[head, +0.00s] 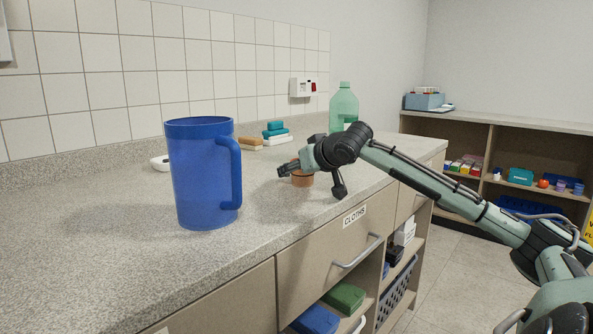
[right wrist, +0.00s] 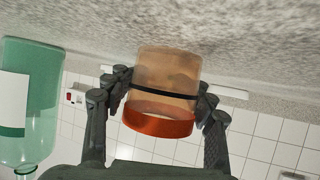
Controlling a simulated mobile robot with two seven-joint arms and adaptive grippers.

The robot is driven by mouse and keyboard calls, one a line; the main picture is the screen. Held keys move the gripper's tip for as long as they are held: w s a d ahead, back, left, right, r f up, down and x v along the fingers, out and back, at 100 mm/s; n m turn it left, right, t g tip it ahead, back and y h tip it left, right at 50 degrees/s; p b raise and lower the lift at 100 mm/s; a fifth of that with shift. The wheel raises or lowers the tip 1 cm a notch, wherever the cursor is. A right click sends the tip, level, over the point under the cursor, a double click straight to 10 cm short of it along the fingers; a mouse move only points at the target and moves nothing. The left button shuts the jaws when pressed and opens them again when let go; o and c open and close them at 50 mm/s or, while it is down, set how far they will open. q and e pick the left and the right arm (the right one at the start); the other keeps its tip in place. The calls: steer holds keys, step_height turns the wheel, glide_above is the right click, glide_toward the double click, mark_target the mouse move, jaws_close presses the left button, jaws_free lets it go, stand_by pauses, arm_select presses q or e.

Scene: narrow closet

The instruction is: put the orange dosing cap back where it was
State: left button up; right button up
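The orange dosing cap (head: 302,180) is on or just above the counter, right of the blue jug, partly hidden by my right gripper (head: 287,170). In the right wrist view the cap (right wrist: 165,75) is a translucent cup with a dark band and a bright orange rim. The fingers of my right gripper (right wrist: 165,92) close on it from both sides. That view is upside down, with the counter at the top. A green translucent bottle (head: 343,101) stands behind my right wrist; it also shows in the wrist view (right wrist: 30,95). My left gripper is not in view.
A large blue jug (head: 200,175) stands left of the cap. Teal and white blocks (head: 275,130) and tan blocks (head: 249,142) lie by the tiled wall. The front counter (head: 110,265) is clear. A drawer labelled CLOTHS (head: 315,262) is below. Shelves (head: 510,160) stand at right.

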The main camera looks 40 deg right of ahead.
mark_target(307, 185)
steer(key=shift+o, duration=0.8)
steer(key=shift+r, duration=0.15)
steer(key=shift+s, duration=0.2)
steer(key=b+v, duration=0.2)
steer(key=v, duration=0.3)
steer(key=shift+s+a, duration=0.1)
steer(key=shift+a, duration=0.05)
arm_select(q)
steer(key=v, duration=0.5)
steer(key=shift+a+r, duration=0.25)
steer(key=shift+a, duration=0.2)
arm_select(e)
steer(key=v, duration=0.6)
steer(key=shift+s+r, duration=0.2)
steer(key=shift+r, duration=0.05)
